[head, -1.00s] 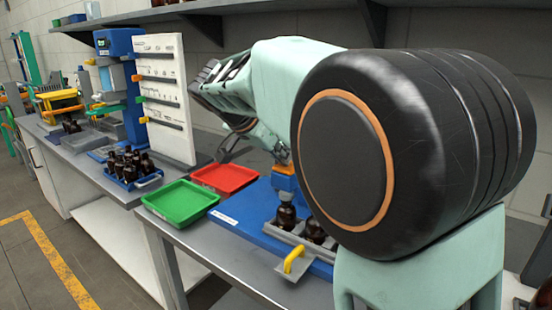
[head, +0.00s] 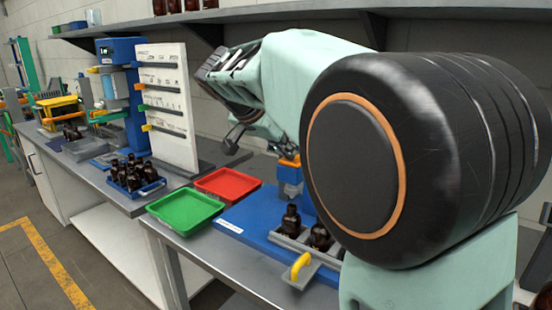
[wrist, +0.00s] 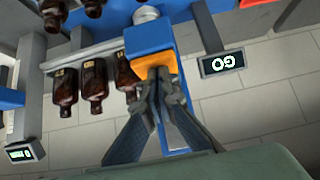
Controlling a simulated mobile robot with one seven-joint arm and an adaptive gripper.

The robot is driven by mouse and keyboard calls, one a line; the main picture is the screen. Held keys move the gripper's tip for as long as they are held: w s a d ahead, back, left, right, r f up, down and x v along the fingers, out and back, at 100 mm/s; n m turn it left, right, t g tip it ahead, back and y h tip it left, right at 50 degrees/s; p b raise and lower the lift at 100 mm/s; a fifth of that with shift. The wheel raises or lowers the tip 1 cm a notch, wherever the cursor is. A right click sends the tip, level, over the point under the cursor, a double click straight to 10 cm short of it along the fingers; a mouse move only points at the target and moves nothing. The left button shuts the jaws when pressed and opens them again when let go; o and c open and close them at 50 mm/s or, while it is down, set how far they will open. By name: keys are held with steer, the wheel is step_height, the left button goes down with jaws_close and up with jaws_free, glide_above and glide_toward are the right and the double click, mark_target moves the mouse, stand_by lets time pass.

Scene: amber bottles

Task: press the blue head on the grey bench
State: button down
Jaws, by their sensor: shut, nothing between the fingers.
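The blue head (head: 289,173) has an orange band and a silver lower end. It stands above the bottles on the blue base (head: 250,213) of the grey bench (head: 192,248). In the wrist view the blue head (wrist: 149,38) shows its orange part (wrist: 158,64) right at my fingertips. My gripper (wrist: 160,78) is shut and empty, its fingertips overlapping the orange part; I cannot tell whether they touch. Amber bottles (head: 291,222) stand in a grey holder with a yellow handle (head: 301,266).
A green tray (head: 185,209) and a red tray (head: 228,183) lie left of the blue base. A white panel (head: 168,105) and a rack of bottles (head: 135,177) stand farther left. A display reading GO (wrist: 222,63) shows in the wrist view.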

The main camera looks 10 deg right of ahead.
steer(key=v, duration=0.9)
steer(key=shift+a, duration=0.1)
